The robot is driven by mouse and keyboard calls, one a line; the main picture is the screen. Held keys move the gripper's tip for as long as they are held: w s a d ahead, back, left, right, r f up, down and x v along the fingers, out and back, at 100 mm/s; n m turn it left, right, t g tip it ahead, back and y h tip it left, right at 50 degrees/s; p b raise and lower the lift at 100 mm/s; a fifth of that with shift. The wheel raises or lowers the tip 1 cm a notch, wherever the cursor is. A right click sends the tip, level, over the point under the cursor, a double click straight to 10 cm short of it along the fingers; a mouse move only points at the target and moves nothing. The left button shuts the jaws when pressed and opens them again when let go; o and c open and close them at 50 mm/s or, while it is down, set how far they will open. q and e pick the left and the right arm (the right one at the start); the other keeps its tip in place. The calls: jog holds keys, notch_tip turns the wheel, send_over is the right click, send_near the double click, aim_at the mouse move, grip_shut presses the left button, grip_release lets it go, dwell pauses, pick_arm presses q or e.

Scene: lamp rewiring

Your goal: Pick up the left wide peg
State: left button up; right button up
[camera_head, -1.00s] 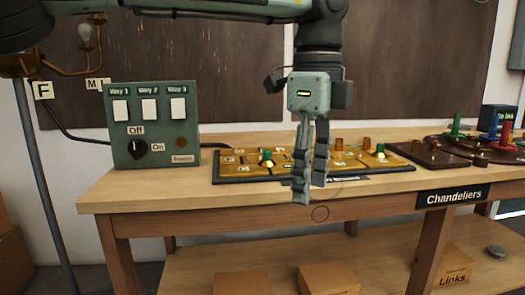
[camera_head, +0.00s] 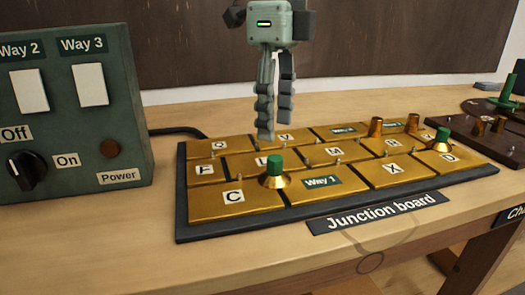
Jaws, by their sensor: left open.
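The left wide peg (camera_head: 275,174) has a green top and a flared gold base. It stands upright at the front left of the junction board (camera_head: 180,200), between the tiles marked C and Way 1. A similar green-topped wide peg (camera_head: 441,142) stands at the board's right, near tile D. My left gripper (camera_head: 275,124) points down, open and empty, with its fingertips above the left wide peg in the picture and apart from it. Its distance from the board is hard to tell. My right gripper is out of view.
A green switch box (camera_head: 72,130) stands at the left. A dark board with pegs (camera_head: 483,137) lies at the right. The bare wooden table front (camera_head: 260,265) is clear.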

aim_at(275, 158)
pick_arm(q)
jog(key=shift+w+f, duration=0.15)
jog(key=shift+w, duration=0.1)
jog(key=shift+a+f, duration=0.1)
jog(key=shift+f, duration=0.25)
jog(key=f, duration=0.5)
jog(key=shift+s+f+p, duration=0.2)
jog(key=shift+s+p, duration=0.15)
jog(key=shift+p, duration=0.05)
jog(key=shift+w+f, duration=0.1)
jog(key=shift+f, duration=0.5)
grip_shut()
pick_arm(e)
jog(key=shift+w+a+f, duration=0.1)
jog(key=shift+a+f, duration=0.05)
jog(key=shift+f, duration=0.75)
